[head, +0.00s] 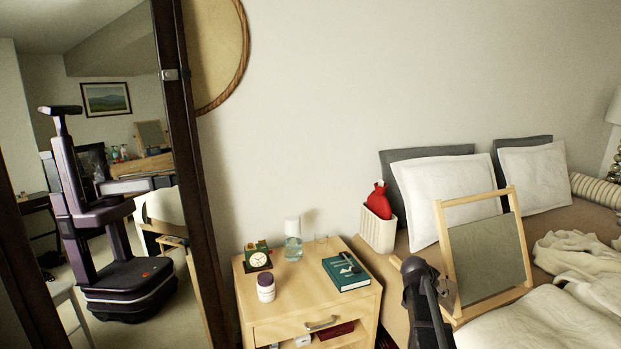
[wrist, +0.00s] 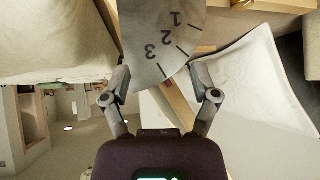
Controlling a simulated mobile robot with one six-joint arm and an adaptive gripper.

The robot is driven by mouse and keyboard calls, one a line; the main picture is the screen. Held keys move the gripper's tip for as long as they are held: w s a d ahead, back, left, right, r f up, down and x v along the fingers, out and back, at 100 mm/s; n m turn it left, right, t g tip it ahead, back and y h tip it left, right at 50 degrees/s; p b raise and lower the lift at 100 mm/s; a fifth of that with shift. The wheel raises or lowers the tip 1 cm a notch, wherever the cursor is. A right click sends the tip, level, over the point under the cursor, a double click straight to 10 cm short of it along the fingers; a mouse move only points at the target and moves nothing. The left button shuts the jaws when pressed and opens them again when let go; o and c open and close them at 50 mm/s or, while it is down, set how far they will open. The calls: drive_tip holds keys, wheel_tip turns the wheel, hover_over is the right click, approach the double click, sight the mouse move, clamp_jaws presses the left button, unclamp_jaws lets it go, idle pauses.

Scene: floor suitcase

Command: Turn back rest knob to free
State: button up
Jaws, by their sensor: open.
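The back rest (head: 486,255) stands tilted on the bed, a light wooden frame with a grey-green panel. In the wrist view a grey disc plate (wrist: 152,30) shows tick marks and the numbers 1, 2 and 3, upside down. A small part of a grey plate also shows at the frame's lower left in the head view (head: 447,294). I cannot make out a separate knob or its pointer. My gripper (wrist: 161,70) is open, with its fingers on either side of the plate's lower edge. I cannot tell whether they touch it. In the head view my dark arm partly hides this area.
A wooden nightstand (head: 306,332) left of the bed holds a clock (head: 258,258), jar (head: 266,287), bottle (head: 293,248) and green book (head: 346,272). A white bin (head: 378,232) holds a red item. Pillows (head: 452,195) lie behind the back rest; a rumpled blanket (head: 585,262) lies right.

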drive_tip(key=s+a+f+n+g+y+b, duration=0.2)
drive_tip(key=s+a+f+n+y+b, duration=0.3)
drive_tip(key=s+a+f, duration=0.5)
drive_tip(key=s+a+f+n+g+y+b, duration=0.25)
drive_tip(key=s+a+f+n+b, duration=0.35)
drive_tip(key=s+a, duration=0.85)
wheel_tip(320, 180, up, 33)
drive_tip(key=s+d+p, duration=0.2)
drive_tip(key=p, duration=3.1)
drive_tip(key=shift+s+n, duration=0.15)
drive_tip(key=shift+n, duration=0.25)
